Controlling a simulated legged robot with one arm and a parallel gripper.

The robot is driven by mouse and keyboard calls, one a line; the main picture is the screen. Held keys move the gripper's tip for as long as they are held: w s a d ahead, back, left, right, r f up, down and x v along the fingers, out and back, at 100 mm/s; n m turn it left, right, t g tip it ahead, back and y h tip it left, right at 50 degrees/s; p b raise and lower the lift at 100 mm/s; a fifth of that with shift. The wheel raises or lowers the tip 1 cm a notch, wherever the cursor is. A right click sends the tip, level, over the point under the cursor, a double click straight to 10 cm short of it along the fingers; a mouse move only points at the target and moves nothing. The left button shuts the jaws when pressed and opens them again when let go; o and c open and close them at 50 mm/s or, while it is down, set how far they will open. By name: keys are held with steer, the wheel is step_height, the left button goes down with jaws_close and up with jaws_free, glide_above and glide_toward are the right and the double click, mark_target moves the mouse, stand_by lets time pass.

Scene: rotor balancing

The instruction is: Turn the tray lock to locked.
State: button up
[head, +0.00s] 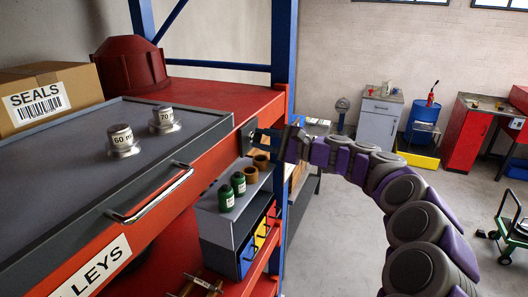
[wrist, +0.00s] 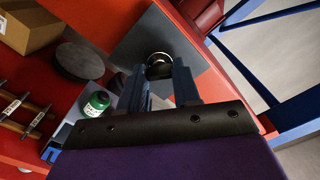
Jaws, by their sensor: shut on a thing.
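The tray lock (head: 246,137) is a small dark piece on the right end of the grey tray's red front. In the wrist view it shows as a round dark knob with a pale metal ring (wrist: 159,58) on a grey plate. My gripper (head: 258,136) reaches it from the right; in the wrist view its two blue-grey fingers (wrist: 159,72) stand on either side of the knob, shut on it. The fingers partly hide the knob, and I cannot tell which way the lock is turned. The grey tray (head: 60,190) carries a bar handle on its front.
Two metal weights (head: 122,141), marked 60 and 70, stand on the tray. A SEALS box (head: 50,95) and a red housing (head: 122,65) are behind. Green bottles (head: 238,183) stand on a lower shelf. A blue rack post (head: 283,50) rises close to my gripper.

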steer(key=n+b, duration=0.4)
steer(key=shift+f+b, duration=0.2)
steer(key=shift+b, duration=0.15)
steer(key=shift+n+b, duration=1.2)
steer(key=shift+n, duration=0.2)
steer(key=shift+a, duration=0.1)
steer(key=o, duration=1)
steer(key=shift+o, duration=0.3)
steer(key=shift+r, duration=0.15)
steer(key=v, duration=1.7)
steer(key=shift+d+p, duration=0.25)
steer(key=shift+p, duration=0.05)
steer(key=shift+a, duration=0.15)
